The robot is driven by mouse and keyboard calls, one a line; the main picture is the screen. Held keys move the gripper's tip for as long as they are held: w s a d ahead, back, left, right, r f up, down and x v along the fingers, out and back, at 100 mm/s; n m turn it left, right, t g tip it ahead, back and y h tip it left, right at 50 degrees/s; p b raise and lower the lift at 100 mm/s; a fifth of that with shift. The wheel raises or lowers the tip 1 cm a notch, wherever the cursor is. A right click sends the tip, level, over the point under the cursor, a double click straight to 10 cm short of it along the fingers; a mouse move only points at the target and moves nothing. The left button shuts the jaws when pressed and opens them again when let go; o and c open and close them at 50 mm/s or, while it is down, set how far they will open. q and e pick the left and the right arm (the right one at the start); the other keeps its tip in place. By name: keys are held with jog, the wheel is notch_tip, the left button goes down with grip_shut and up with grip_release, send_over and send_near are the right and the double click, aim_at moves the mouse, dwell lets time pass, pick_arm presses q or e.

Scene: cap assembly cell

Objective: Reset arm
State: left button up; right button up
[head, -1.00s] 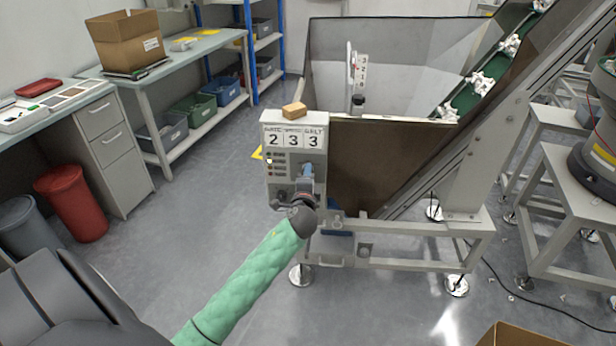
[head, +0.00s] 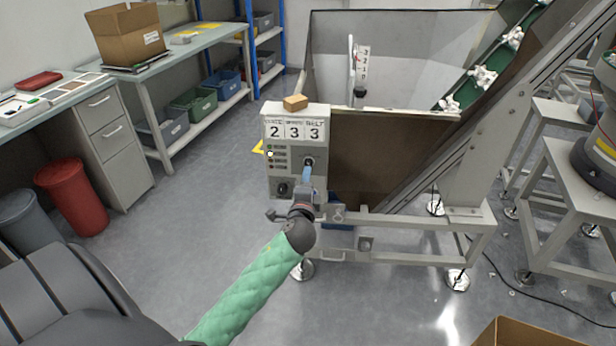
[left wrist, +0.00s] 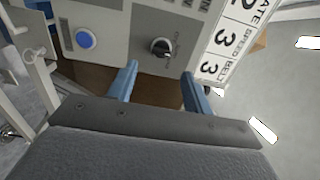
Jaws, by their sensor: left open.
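My left gripper (head: 307,178) is in front of the grey control panel (head: 270,180) on the hopper machine, its blue fingers pointing at the panel. In the left wrist view the two fingers (left wrist: 160,80) are spread apart with nothing between them. A black rotary knob (left wrist: 161,47) on the panel shows just beyond the fingertips, apart from them. A round blue button (left wrist: 86,38) shows to its left in that view. The number cards 2, 3, 3 (head: 293,132) are on the panel's upper part. My right gripper is not in view.
A small cardboard-coloured block (head: 295,102) sits on top of the panel. The hopper (head: 385,150) and its frame stand to the right. A workbench (head: 190,50), a red bin (head: 76,198) and a grey bin (head: 32,222) stand left. The floor between is clear.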

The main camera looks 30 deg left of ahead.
pick_arm(q)
jog(key=s+d+f+n+g+h+p, duration=0.1)
jog(key=s+d+f+n+g+h, duration=0.3)
jog(key=s+d+f+n+g, duration=0.5)
jog(key=s+d+f+g+h+p, duration=0.2)
jog(key=s+d+h+p, duration=0.1)
jog(key=s+d, duration=0.6)
jog(key=s+d+f+n+g+h+p, duration=0.1)
jog(key=s+d+f+g+h+p, duration=0.1)
jog(key=s+d, duration=0.7)
jog(key=s+f+h+p, duration=0.1)
jog(key=s, duration=0.7)
jog(key=shift+s+g, duration=0.15)
jog(key=shift+g, duration=0.25)
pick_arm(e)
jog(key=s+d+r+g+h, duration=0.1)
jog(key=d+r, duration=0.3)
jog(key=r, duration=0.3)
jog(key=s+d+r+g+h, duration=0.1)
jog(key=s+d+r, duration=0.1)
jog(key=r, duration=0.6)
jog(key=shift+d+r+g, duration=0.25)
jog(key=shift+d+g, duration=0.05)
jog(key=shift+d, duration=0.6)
